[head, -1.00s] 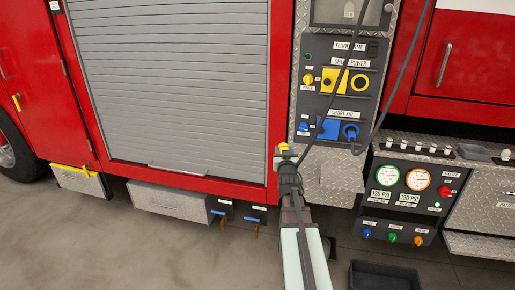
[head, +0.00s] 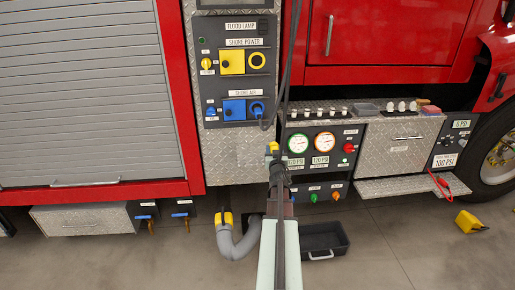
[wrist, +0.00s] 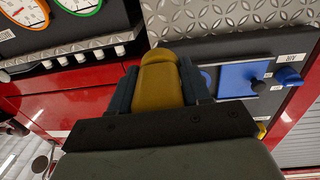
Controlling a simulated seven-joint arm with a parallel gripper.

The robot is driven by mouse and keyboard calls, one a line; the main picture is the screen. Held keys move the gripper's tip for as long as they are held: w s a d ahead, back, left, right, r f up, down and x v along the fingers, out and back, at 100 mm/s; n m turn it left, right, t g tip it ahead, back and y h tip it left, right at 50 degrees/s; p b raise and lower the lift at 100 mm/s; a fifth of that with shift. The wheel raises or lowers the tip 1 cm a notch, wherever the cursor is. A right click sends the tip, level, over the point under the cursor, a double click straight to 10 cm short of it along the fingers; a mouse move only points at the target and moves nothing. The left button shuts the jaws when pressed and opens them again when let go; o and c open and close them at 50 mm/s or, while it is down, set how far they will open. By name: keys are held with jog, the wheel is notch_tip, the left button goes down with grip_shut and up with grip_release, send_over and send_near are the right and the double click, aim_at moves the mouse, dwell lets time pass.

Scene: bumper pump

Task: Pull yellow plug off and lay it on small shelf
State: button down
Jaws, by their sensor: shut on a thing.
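My gripper (head: 273,149) is shut on the yellow plug (head: 273,146), which shows between the two dark fingers in the wrist view (wrist: 162,82). The plug is held clear of the yellow shore power socket (head: 257,61), which looks like a ring with a dark centre. In the head view the gripper appears below and right of the socket panel, beside the gauge panel. A black cable hangs down towards the gripper. A low diamond-plate shelf (head: 410,187) juts out at right; a higher diamond-plate ledge (head: 365,118) carries small items. I cannot tell which is the small shelf.
A gauge panel (head: 317,150) with knobs is right of the gripper. A grey hose (head: 238,243) and a black bin (head: 322,240) are low down. A yellow wheel chock (head: 469,222) lies on the floor at right.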

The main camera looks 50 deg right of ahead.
jog(key=shift+w+r+n+t+y, duration=0.2)
jog(key=shift+w+n+t+y, duration=0.2)
jog(key=shift+y, duration=0.1)
jog(key=shift+w, duration=0.2)
jog(key=shift+w+d+f, duration=0.45)
jog(key=shift+w+d, duration=0.7)
jog(key=shift+w+d+f, duration=0.5)
jog(key=shift+w+d, duration=0.6)
jog(key=shift+w+d+f, duration=0.45)
jog(key=shift+w+d, duration=0.7)
jog(key=shift+w+d+f, duration=0.1)
jog(key=shift+f, duration=1.7)
jog(key=shift+c, duration=2.2)
grip_release()
jog(key=shift+s, duration=0.2)
